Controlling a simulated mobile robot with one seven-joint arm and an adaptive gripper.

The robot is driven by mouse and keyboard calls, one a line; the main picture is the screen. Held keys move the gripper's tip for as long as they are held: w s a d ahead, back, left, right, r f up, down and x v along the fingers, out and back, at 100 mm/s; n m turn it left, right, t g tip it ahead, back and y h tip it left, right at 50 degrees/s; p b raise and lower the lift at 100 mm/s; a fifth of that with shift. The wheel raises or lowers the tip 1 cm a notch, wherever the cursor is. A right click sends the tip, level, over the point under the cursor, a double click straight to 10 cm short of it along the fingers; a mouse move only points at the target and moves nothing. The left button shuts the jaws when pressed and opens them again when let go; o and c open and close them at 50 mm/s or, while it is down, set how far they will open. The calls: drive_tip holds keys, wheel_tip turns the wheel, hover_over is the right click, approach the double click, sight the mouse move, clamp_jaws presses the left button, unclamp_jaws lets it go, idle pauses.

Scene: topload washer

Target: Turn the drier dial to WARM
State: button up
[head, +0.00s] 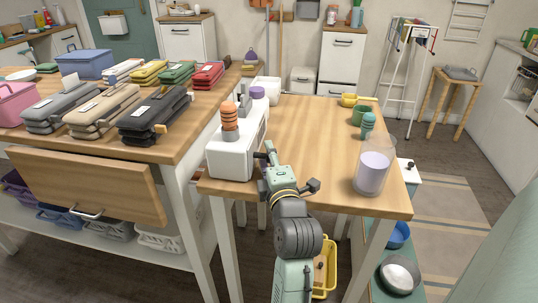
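My gripper (267,154) is at the end of my arm, over the near left part of the wooden table (312,140). Its dark tips are beside the right side of a white box-like holder (232,155); I cannot tell whether they touch it. The fingers are small and partly overlapped, so I cannot tell whether they are open or shut. I see nothing held in them. No drier dial and no WARM marking can be made out in this view.
The holder has an orange ribbed item (230,117) and a purple-topped item (257,93) in it. A clear container (373,166) stands at the table's right edge. Folded bundles (155,115) cover the counter at left. The table's middle is clear.

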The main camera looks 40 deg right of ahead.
drive_tip(key=shift+w+d, duration=0.15)
drive_tip(key=shift+w, duration=0.2)
drive_tip(key=shift+c, duration=0.3)
clamp_jaws()
